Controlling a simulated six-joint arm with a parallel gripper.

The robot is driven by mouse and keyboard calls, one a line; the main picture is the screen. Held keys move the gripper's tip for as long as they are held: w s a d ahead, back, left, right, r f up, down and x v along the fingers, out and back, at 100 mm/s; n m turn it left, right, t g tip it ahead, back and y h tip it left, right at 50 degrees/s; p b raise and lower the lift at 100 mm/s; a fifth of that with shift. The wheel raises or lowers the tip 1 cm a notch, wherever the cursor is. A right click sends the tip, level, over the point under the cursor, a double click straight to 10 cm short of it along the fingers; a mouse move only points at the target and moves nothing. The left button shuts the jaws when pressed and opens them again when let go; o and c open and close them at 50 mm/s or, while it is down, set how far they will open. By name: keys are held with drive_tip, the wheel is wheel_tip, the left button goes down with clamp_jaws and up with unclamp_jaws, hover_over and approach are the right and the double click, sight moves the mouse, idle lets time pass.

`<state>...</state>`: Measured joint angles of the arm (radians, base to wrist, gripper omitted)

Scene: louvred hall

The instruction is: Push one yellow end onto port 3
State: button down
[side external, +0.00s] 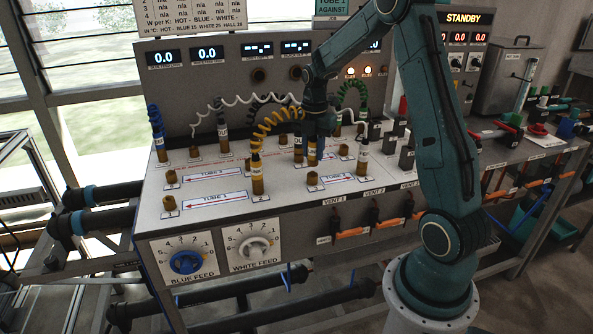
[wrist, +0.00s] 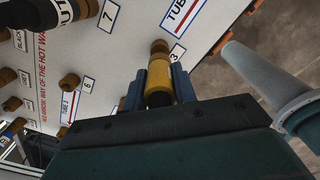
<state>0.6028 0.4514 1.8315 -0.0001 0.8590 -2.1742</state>
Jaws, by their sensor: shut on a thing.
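A coiled yellow tube (side external: 275,119) arches across the panel in the side view. One yellow end (side external: 257,178) stands upright on port 2. My gripper (side external: 313,140) is shut on the other yellow end (side external: 312,156), which points down above the brass stub of port 3 (side external: 312,179). In the wrist view the held yellow end (wrist: 159,78) sits between my fingers (wrist: 158,92), with a brass fitting (wrist: 160,47) just beyond it. Whether they touch is unclear there; in the side view a small gap seems to show.
A blue-banded end (side external: 157,138) stands on a port at the left, and a white coil (side external: 243,100) and green coil (side external: 350,92) arch behind. Brass stubs such as port 1 (side external: 170,204) stand free. Black vent valves (side external: 407,155) lie to the right.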

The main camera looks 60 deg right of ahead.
sight(313, 140)
drive_tip(key=shift+f, duration=1.45)
idle(0.3)
drive_tip(key=c, duration=1)
unclamp_jaws()
drive_tip(key=shift+c, duration=0.2)
drive_tip(key=shift+r, duration=0.1)
drive_tip(key=shift+r, duration=2.45)
drive_tip(key=shift+r, duration=0.15)
wheel_tip(313, 140, up, 14)
drive_tip(key=shift+f, duration=0.25)
